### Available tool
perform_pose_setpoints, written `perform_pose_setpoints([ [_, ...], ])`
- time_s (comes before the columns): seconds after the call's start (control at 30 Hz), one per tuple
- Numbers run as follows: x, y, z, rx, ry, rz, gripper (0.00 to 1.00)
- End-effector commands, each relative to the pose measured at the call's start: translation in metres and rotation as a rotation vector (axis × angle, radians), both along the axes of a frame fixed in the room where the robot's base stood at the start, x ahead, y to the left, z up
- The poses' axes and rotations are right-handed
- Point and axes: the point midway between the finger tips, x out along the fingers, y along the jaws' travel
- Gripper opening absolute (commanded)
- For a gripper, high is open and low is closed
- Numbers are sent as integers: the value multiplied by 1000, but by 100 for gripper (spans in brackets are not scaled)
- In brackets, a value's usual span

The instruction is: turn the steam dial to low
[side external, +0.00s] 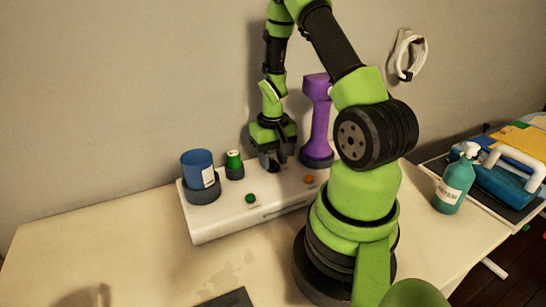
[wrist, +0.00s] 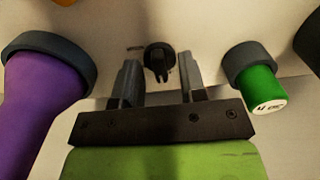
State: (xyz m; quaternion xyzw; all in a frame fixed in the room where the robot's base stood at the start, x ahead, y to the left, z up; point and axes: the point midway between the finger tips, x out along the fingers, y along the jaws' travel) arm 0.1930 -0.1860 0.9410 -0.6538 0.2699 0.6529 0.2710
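A small black dial (wrist: 157,58) with a raised ridge is on the white console, in the upper middle of the wrist view. My gripper (wrist: 161,72) is open, with one finger on each side of the dial and a visible gap to each. I cannot tell how far the fingertips are above the panel. In the side external view my gripper (side external: 272,164) points down over the back of the white console (side external: 228,218) and hides the dial. The dial's setting marks are too small to read.
On the console, a blue cylinder (side external: 197,170) and a green one (side external: 234,160) stand left of my gripper, and a purple object (side external: 318,118) stands close on its right. A green button (side external: 250,198) and an orange button (side external: 309,179) are in front. A spray bottle (side external: 453,185) stands far right.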

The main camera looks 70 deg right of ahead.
Motion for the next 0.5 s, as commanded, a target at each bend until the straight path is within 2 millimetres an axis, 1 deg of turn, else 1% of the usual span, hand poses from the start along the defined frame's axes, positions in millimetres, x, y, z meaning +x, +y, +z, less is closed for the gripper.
perform_pose_setpoints([
  [0.13,0,0,0,0,0,0,38],
  [0.17,0,0,0,0,0,0,34],
  [0.2,0,0,0,0,0,0,24],
  [0.27,0,0,0,0,0,0,11],
  [0.3,0,0,0,0,0,0,2],
  [0.33,0,0,0,0,0,0,0],
  [0.5,0,0,1,0,0,-1,0],
])
